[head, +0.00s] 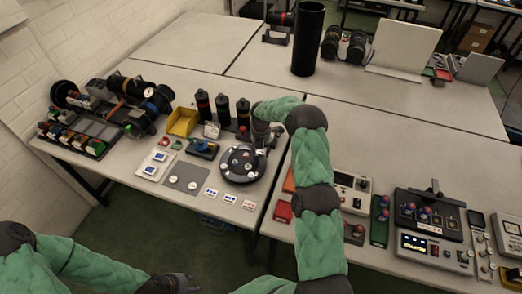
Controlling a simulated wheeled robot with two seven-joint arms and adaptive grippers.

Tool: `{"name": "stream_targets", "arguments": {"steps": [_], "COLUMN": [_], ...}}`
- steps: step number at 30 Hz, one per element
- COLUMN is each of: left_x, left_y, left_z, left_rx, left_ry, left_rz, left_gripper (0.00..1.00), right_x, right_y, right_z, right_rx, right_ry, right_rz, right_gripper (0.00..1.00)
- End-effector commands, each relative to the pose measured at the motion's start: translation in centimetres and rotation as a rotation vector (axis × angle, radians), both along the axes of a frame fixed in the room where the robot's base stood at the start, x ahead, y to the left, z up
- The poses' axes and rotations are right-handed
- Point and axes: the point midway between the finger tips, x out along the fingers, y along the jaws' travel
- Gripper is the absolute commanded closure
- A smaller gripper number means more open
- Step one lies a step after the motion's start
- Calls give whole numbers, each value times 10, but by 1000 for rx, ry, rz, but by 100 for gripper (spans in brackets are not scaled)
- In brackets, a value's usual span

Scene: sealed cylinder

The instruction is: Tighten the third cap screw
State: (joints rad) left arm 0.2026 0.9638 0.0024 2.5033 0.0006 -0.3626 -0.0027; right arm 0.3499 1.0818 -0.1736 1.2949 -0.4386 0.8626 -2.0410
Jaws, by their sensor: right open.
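A round black cap (232,172) with several small light and red marks on its top lies on the left table. I cannot tell which mark is the third cap screw. My right arm reaches over the table, and its right gripper (266,141) is open just beyond the far right edge of the cap. The forearm hides part of what is there, and I cannot tell whether the gripper touches anything. My left gripper (182,284) is low at the bottom of the view, in front of the table and away from the cap. Its fingers are too small to judge.
Several black bottles (222,108) stand behind the cap. A yellow bin (182,122) and a blue-handled tool (203,149) lie to its left. Small cards (229,199) lie in front. A tall black cylinder (307,40) stands on the back table. Electronic boxes (428,246) fill the right table.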

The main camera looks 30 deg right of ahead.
Motion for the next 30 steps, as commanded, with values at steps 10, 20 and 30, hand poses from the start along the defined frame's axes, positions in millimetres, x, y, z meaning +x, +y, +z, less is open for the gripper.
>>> {"name": "stream_targets", "arguments": {"steps": [10,20,30], "left_x": [0,0,0], "left_y": [0,0,0], "left_z": [0,-4,-18], "left_rx": [0,0,0], "left_ry": [0,0,0], "left_rz": [0,0,0], "left_gripper": [60,60,60], "right_x": [0,0,0], "right_y": [0,0,1], "right_z": [0,-1,-2], "right_rx": [0,1,1], "right_ry": [0,0,0], "right_rz": [0,-53,-297], "right_gripper": [100,100,100]}}
